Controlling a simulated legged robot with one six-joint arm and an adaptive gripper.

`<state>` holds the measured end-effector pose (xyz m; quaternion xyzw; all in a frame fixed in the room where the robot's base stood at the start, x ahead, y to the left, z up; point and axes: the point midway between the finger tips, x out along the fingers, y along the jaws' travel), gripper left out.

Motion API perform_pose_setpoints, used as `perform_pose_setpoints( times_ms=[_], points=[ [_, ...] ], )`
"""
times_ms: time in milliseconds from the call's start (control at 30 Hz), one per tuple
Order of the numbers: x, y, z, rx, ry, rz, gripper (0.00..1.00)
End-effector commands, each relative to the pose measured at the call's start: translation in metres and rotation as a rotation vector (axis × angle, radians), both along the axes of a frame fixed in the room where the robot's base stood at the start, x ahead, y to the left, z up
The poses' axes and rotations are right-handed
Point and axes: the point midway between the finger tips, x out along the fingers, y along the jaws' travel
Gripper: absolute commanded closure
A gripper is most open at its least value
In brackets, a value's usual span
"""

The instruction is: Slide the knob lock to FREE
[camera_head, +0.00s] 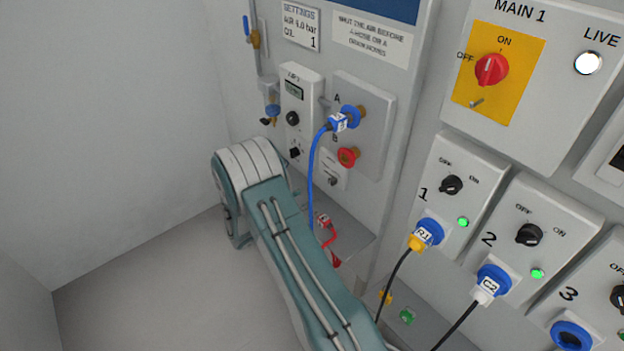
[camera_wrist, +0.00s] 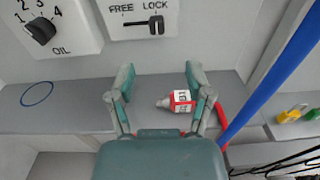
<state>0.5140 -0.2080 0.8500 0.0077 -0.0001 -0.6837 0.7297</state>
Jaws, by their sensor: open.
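The knob lock plate (camera_wrist: 128,31) is at the top of the wrist view, marked FREE on the left and LOCK on the right. Its black slider (camera_wrist: 157,25) sits at the right end, under LOCK. The black oil knob (camera_wrist: 40,31) with a number scale is on a white panel to its left. My gripper (camera_wrist: 158,78) is open, with its fingers apart and nothing held between them. It shows below the slider in the picture, apart from it. In the head view, the lock plate (camera_head: 332,180) is small, and my arm hides the gripper.
A red item with a white label (camera_wrist: 182,101) lies on the grey shelf (camera_wrist: 72,118) beside the right finger. A blue hose (camera_wrist: 270,84) runs down at the right. A blue ring (camera_wrist: 37,94) lies at the left.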

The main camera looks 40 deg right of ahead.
Motion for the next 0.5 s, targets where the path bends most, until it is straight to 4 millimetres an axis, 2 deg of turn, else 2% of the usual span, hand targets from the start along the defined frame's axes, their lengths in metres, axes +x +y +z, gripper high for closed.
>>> perform_pose_setpoints(
  times_ms=[133,233,500],
  points=[
    [0.003,-0.004,-0.006,-0.013,0.014,0.014,0.34],
    [0.003,-0.015,-0.005,-0.013,0.012,0.012,0.34],
    [0.007,-0.064,-0.005,-0.012,0.012,0.010,0.34]
  ],
)
